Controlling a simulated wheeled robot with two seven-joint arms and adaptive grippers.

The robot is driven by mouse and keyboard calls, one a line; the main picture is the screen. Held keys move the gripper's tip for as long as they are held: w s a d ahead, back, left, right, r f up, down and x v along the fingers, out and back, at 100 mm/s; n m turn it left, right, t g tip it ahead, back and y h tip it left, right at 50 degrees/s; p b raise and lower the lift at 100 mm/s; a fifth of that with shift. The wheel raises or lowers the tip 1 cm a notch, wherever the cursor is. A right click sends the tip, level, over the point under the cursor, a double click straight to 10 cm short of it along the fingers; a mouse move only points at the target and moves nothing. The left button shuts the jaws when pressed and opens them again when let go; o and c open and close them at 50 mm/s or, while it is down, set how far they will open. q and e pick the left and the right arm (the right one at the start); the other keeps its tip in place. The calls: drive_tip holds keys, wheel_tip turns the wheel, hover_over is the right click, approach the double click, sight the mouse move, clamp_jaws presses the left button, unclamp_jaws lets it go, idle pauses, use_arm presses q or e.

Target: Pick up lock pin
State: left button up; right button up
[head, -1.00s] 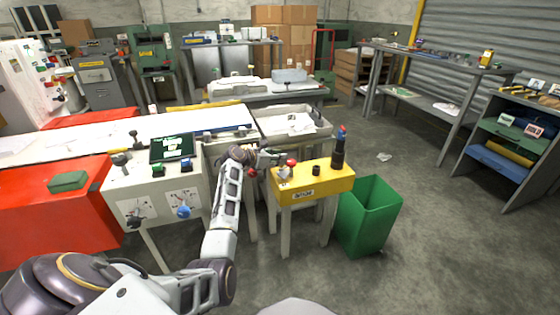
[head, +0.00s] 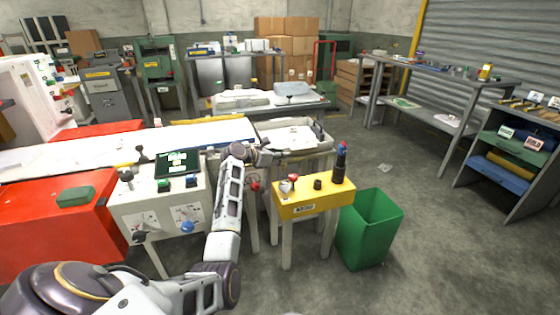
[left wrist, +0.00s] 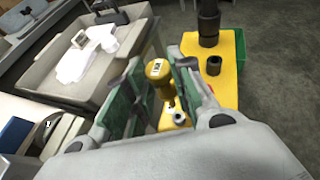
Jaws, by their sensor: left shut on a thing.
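The lock pin, which I take to be the yellow-headed piece with a small label (left wrist: 158,72), stands between the green-padded fingers of my left gripper (left wrist: 160,86) in the left wrist view. The fingers are closed on it; its lower end is partly hidden by them. In the head view my left gripper (head: 273,157) is behind and above the left end of the yellow-topped stand (head: 315,203), and the pin is too small to make out there. My right gripper is not in view.
The stand bears a red knob (head: 293,178), a short dark cylinder (head: 317,184) and a tall dark tool (head: 340,162). A green bin (head: 368,235) stands to its right. A grey tray (left wrist: 95,95) lies left of the gripper. The floor at right is open.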

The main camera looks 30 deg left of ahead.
use_arm(q)
drive_tip(key=shift+r+p, duration=0.3)
drive_tip(key=shift+r, duration=0.75)
drive_tip(key=shift+r, duration=0.1)
